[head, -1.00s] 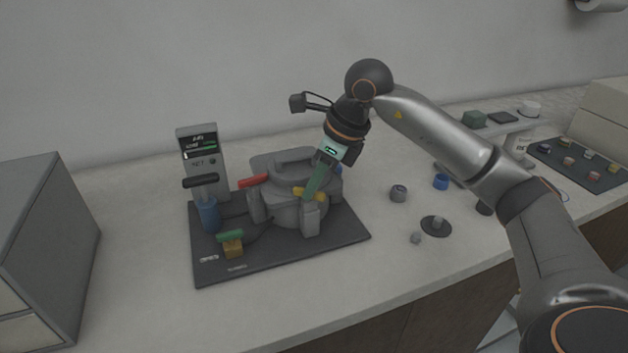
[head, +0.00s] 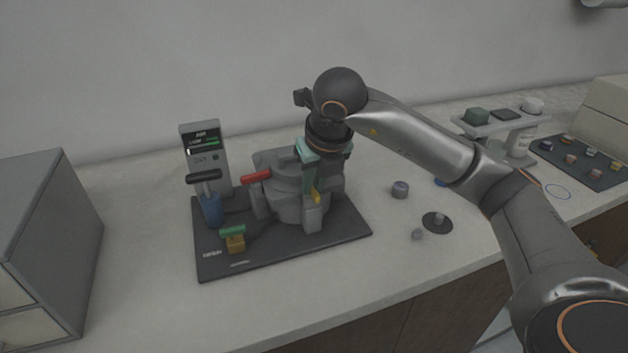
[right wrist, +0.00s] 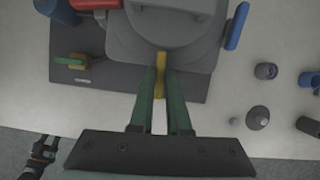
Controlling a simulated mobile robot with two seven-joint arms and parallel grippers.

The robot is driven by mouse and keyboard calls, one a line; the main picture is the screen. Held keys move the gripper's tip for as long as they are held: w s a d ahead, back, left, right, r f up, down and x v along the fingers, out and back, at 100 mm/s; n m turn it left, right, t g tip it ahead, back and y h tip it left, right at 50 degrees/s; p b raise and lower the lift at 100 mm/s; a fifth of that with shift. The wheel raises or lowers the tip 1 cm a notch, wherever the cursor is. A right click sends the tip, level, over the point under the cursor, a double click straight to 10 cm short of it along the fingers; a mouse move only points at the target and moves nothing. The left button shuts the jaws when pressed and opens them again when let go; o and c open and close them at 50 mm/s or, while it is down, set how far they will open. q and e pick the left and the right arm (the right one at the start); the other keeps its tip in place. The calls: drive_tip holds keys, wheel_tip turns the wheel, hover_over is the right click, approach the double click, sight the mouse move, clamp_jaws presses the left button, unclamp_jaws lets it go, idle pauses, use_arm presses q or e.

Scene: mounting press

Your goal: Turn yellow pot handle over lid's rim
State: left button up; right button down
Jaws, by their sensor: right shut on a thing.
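The grey pot (head: 290,210) stands on a dark base plate with its lid (head: 272,160) on top. The yellow handle (head: 317,197) is at the pot's front right, above a grey post. My right gripper (head: 310,188) is shut on the yellow handle from above. In the right wrist view the yellow handle (right wrist: 161,70) lies between the green fingers (right wrist: 161,85), its far end at the lid's rim (right wrist: 165,42). The fingers partly cover it; how far it overlaps the rim is unclear.
A red handle (head: 256,176) is on the pot's left, and a blue handle (right wrist: 237,27) is on its other side. Small parts lie right. The front counter is clear.

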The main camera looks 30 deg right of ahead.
drive_tip(key=shift+m, duration=0.4)
drive_tip(key=c, duration=0.9)
unclamp_jaws()
use_arm(q)
drive_tip(key=p, duration=0.1)
drive_tip(key=s+a+r+p, duration=0.1)
drive_tip(key=p, duration=0.1)
drive_tip(key=shift+a+r, duration=0.2)
drive_tip(key=shift+a, duration=0.1)
use_arm(e)
drive_tip(key=v, duration=1.2)
drive_tip(key=shift+a+r, duration=0.2)
drive_tip(key=shift+r, duration=0.1)
